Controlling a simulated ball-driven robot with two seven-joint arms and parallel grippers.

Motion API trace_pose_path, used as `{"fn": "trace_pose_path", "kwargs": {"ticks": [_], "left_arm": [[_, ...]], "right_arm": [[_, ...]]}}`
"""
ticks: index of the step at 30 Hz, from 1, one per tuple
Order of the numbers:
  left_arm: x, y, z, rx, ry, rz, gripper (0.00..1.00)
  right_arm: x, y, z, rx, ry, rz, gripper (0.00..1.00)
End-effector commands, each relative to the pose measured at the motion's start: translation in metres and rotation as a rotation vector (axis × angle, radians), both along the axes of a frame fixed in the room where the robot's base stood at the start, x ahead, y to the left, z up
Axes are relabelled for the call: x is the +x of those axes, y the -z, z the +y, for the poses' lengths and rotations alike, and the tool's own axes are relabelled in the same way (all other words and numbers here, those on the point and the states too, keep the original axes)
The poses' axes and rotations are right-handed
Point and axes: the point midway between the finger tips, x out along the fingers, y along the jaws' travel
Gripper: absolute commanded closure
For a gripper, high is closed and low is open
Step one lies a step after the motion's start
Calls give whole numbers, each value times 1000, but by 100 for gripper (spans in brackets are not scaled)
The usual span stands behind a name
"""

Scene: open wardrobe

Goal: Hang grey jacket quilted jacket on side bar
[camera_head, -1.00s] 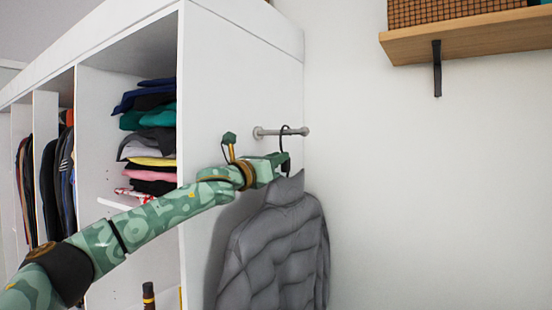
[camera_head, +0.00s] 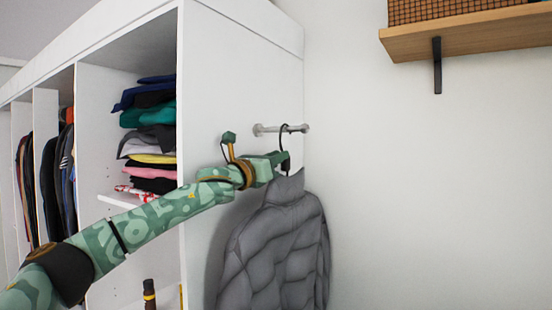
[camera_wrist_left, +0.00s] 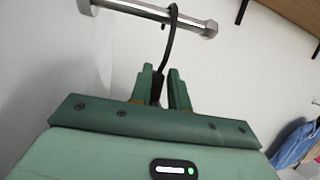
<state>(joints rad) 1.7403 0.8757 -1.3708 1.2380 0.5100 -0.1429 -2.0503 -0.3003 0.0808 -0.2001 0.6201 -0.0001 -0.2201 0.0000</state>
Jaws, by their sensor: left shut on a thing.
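The grey quilted jacket (camera_head: 278,250) hangs upright below my left gripper (camera_head: 284,163), beside the wardrobe's side panel. My left gripper is shut on the black hanger hook (camera_head: 285,138) just above the jacket's collar. The side bar (camera_head: 270,129) is a short metal rod standing out from the panel. In the left wrist view the hook (camera_wrist_left: 169,50) rises from between the fingertips (camera_wrist_left: 167,85) and its curved top overlaps the bar (camera_wrist_left: 150,10) near its outer end. I cannot tell whether the hook rests on the bar. My right gripper is not in view.
The white wardrobe (camera_head: 235,70) holds folded clothes (camera_head: 150,135) on a shelf and hanging clothes (camera_head: 60,170) further left. A wooden wall shelf (camera_head: 470,32) with a black bracket (camera_head: 437,65) is at upper right. The wall right of the jacket is clear.

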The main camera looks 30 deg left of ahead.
Motion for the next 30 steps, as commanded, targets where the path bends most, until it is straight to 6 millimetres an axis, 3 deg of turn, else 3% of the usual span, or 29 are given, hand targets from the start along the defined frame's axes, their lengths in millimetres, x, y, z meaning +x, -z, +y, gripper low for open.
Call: {"fn": "trace_pose_path", "kwargs": {"ticks": [1, 2, 3, 5, 14, 24, 30], "left_arm": [[1, 4, -1, 3, 1, 6, 100], [1, 4, -1, 3, 1, 6, 79], [1, 5, -1, 3, 1, 6, 68], [1, 4, -1, 3, 1, 6, 57], [-1, 7, 0, 3, 0, 8, 57], [-52, 23, 15, 3, 0, 7, 57], [-68, 26, 18, 3, 1, 6, 57]], "right_arm": [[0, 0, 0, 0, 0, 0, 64], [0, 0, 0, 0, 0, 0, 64], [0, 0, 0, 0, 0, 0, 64], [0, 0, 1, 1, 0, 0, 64], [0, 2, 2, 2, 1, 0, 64], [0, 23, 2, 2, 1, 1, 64], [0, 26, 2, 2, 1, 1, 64]]}}
